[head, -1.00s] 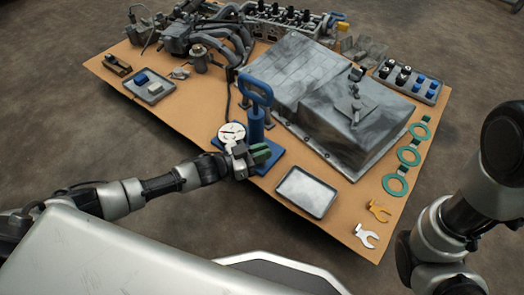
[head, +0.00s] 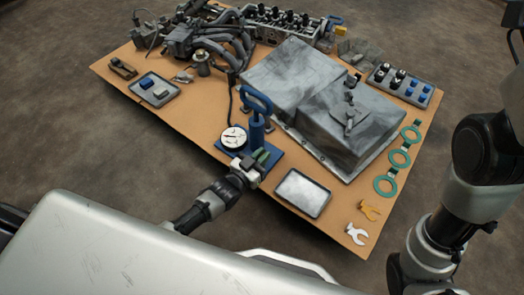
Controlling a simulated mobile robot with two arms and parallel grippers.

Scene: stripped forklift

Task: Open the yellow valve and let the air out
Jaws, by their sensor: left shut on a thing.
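A blue hand pump (head: 257,118) with a loop handle stands on a blue base at the board's front edge. A round white gauge (head: 234,138) sits at its left. My left gripper (head: 254,163) is at the front of the pump's base, shut on a small part hidden by its jaws. Dark green shows beside the jaws, and I cannot tell what it belongs to. No yellow valve can be made out on the pump; the gripper covers that spot. My right arm stands at the right, its gripper out of view.
An empty grey tray (head: 303,193) lies right of the pump. A large grey metal cover (head: 340,135) stands behind it. Orange (head: 369,210) and white (head: 356,234) forked pieces and green rings (head: 400,158) lie at the right. A small tray (head: 155,88) holds two blocks at the left.

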